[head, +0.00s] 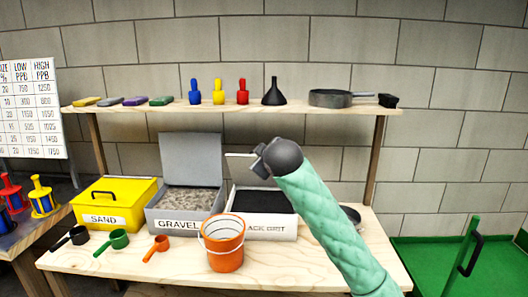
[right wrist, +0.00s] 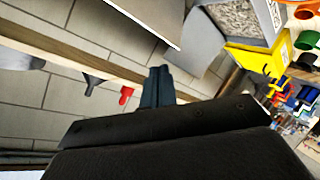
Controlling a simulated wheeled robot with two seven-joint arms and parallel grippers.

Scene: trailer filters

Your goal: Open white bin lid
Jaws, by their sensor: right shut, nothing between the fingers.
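The white bin (head: 262,231) stands on the bench, its front label partly hidden by the orange bucket. Its top is open and dark grit (head: 262,200) shows inside. A thin pale edge (head: 240,155) above and behind it looks like its raised lid, mostly hidden by my right arm. A pale panel (right wrist: 150,14) at the top of the right wrist view is likely this lid. My right gripper (head: 260,160) is above the bin's back, by that edge. Its fingers (right wrist: 157,88) are together and empty; I cannot tell whether they touch the lid. My left gripper is out of view.
Left of the white bin are the gravel bin (head: 180,222) with its grey lid (head: 191,158) raised and the shut yellow sand bin (head: 115,200). The orange bucket (head: 222,250) and scoops stand in front.

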